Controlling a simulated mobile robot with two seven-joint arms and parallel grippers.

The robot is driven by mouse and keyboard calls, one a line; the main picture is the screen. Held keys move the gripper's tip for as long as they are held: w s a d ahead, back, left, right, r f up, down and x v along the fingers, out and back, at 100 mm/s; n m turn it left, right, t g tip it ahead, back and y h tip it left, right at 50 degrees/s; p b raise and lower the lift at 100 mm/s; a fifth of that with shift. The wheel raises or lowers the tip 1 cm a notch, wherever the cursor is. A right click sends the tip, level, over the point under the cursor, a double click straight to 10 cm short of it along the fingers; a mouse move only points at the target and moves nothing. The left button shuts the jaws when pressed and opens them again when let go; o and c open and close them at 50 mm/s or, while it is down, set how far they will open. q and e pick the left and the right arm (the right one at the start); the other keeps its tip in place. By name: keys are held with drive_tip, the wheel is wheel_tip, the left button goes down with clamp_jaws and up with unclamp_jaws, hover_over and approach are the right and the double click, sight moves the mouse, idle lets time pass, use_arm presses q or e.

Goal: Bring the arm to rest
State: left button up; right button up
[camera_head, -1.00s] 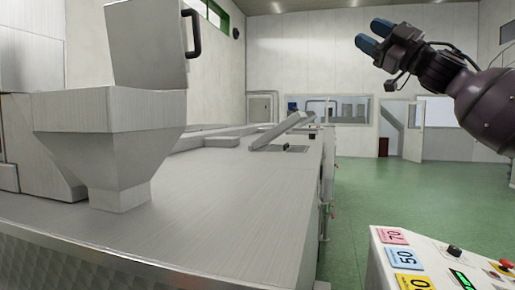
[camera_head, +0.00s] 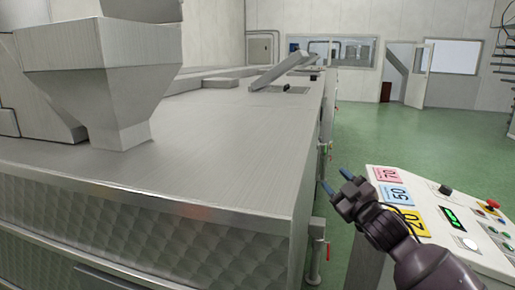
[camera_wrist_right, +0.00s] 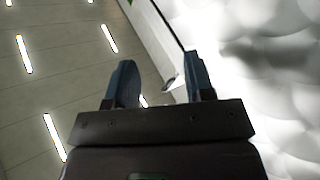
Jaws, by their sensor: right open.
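My right gripper (camera_head: 333,181) is in the lower right of the head view, in front of the left edge of the control panel. Its two blue fingertips point up and to the left, apart from each other, with nothing between them. In the right wrist view the open fingers (camera_wrist_right: 160,82) stand apart and empty, with a bright quilted metal surface (camera_wrist_right: 265,60) to their right. My left gripper is not in view.
A steel machine (camera_head: 215,130) with a hopper (camera_head: 105,75) fills the left. The control panel (camera_head: 455,185) with coloured labels, buttons and a green display stands at the right. Red-handled valves (camera_head: 326,250) line the machine's side. Green floor (camera_head: 420,130) is clear behind.

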drive_tip(key=s+d+f+m+g+h, duration=0.1)
drive_tip(key=s+d+f+m+h, duration=0.15)
drive_tip(key=s+f, duration=0.55)
drive_tip(key=s+d+f+m+g+h, duration=0.15)
drive_tip(key=s+f+m, duration=0.3)
drive_tip(key=f, duration=0.75)
drive_tip(key=s+d+f+m+g+h, duration=0.2)
drive_tip(key=s+f, duration=0.7)
drive_tip(key=s, duration=0.2)
drive_tip(key=s+d+f+m+g+h, duration=0.1)
drive_tip(key=s+d+f+g, duration=0.1)
drive_tip(key=s+f, duration=0.7)
drive_tip(key=s, duration=0.3)
drive_tip(key=shift+m+h, duration=0.4)
